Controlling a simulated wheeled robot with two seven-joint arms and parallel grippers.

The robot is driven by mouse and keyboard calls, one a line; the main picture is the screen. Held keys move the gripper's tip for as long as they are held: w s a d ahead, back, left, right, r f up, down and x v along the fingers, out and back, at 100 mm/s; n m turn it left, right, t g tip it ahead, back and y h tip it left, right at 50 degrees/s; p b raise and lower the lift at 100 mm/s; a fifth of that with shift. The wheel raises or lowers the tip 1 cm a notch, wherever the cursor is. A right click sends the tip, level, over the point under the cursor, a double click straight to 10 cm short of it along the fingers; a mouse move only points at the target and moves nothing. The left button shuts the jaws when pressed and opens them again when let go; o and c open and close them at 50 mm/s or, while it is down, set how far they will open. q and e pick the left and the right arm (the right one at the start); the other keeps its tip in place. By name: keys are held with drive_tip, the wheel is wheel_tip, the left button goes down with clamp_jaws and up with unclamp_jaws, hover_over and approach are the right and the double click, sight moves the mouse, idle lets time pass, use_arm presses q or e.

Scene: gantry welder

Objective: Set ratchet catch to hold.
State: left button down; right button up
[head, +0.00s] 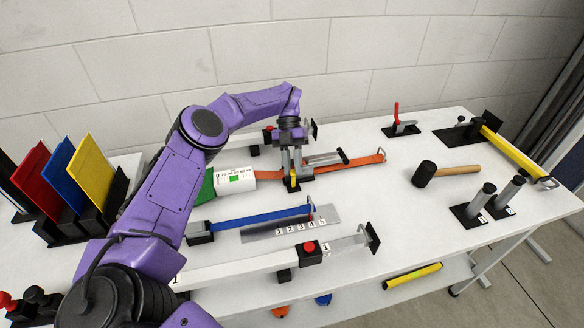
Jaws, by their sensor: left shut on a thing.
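The ratchet (306,174) stands on the white table with an orange strap (361,162) running off to its right. A grey handle with a black grip (342,156) sticks out to the right from it. A small yellow piece, which looks like the ratchet catch (293,184), shows low at the ratchet's front. My left gripper (292,174) points down over the ratchet, its fingers shut on this yellow piece. The fingers hide part of the ratchet, and I cannot tell the catch's exact setting. My right gripper is out of view.
A white gauge box (233,178) stands left of the ratchet. In front lie a blue strap (262,217) and a numbered scale (270,231). A red-handled clamp (397,120) and a mallet (425,174) are to the right. Coloured panels (95,172) stand at the left.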

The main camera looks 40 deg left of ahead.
use_arm(q)
drive_tip(key=shift+f, duration=0.1)
idle(0.3)
drive_tip(key=c, duration=1.1)
unclamp_jaws()
drive_tip(key=shift+o, duration=0.7)
drive_tip(key=shift+w, duration=0.1)
